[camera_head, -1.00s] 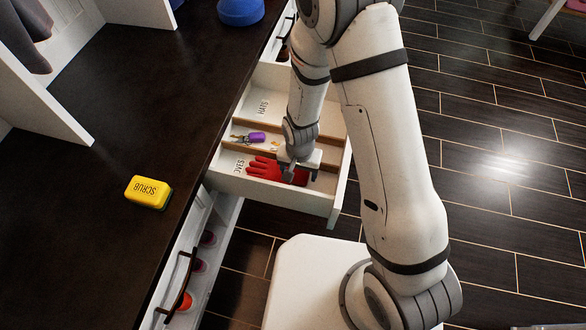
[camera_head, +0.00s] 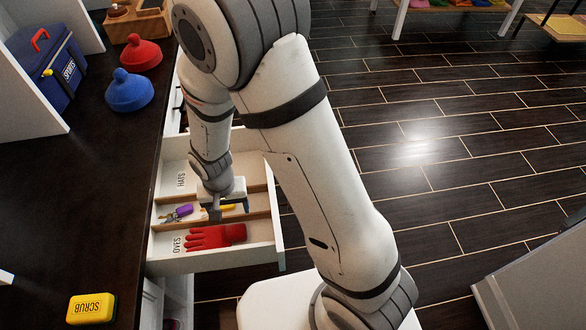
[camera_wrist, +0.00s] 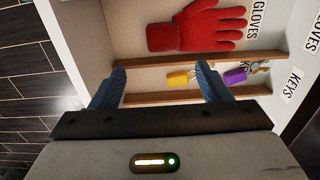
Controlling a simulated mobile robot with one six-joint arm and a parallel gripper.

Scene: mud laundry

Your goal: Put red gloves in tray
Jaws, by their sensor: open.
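The red gloves (camera_head: 217,236) lie flat in the front compartment of an open white drawer (camera_head: 215,262), by a label ending in "OVES". In the wrist view the red gloves (camera_wrist: 197,27) lie beside a "GLOVES" label, beyond a wooden divider. My gripper (camera_head: 215,214) is open and empty over the drawer, above the middle compartment near the divider. No separate tray is clearly seen; the drawer is split by wooden dividers into labelled compartments.
Keys with a purple tag (camera_head: 183,211) and a yellow item (camera_wrist: 178,79) lie in the middle compartment. A yellow scrub block (camera_head: 91,308), a blue dome (camera_head: 129,92), a red dome (camera_head: 141,56) and a blue sports box (camera_head: 50,68) stand on the dark counter.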

